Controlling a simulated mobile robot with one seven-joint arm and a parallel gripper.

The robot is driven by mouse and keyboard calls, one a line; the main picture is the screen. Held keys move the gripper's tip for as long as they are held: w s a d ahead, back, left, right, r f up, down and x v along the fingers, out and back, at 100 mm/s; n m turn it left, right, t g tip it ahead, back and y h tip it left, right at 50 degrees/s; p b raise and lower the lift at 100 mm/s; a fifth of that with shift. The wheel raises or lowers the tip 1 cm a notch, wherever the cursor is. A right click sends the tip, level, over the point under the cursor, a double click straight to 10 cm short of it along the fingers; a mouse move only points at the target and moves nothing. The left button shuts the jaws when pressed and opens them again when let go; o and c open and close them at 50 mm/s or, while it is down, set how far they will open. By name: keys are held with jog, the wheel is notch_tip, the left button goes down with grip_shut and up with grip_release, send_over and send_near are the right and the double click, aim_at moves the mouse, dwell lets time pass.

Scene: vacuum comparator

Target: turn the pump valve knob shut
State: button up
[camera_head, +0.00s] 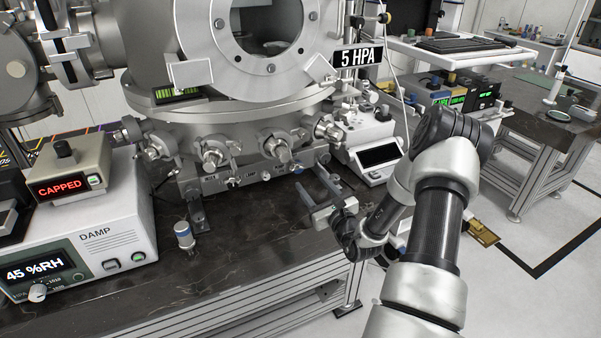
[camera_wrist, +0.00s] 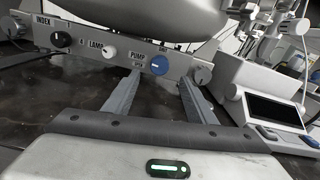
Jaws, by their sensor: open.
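The pump valve knob (camera_wrist: 159,65) is a round blue knob on the grey front panel, beside the PUMP label. It carries a short pale mark, which looks roughly level; its exact direction is hard to tell. A small label at its left seems to read OPEN, and another sits above it. In the head view the knob (camera_head: 298,169) is a small blue spot at the panel's right part. My gripper (camera_head: 311,179) is open and empty in front of the panel. In the wrist view its two fingers (camera_wrist: 160,82) point toward the panel, one on each side of the knob and below it, apparently not touching it.
The LAMP knob (camera_wrist: 109,51) and black INDEX knob (camera_wrist: 61,40) sit left on the same panel. A grey knob (camera_wrist: 203,75) is close at right. A scale-like device (camera_head: 378,157) stands to the right. The round chamber (camera_head: 230,110) overhangs the panel.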

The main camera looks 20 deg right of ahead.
jog(key=w, duration=0.4)
jog(key=w+b, duration=0.1)
jog(key=w, duration=0.3)
jog(key=shift+w+a, duration=0.2)
jog(key=shift+w, duration=0.1)
jog(key=c, duration=1)
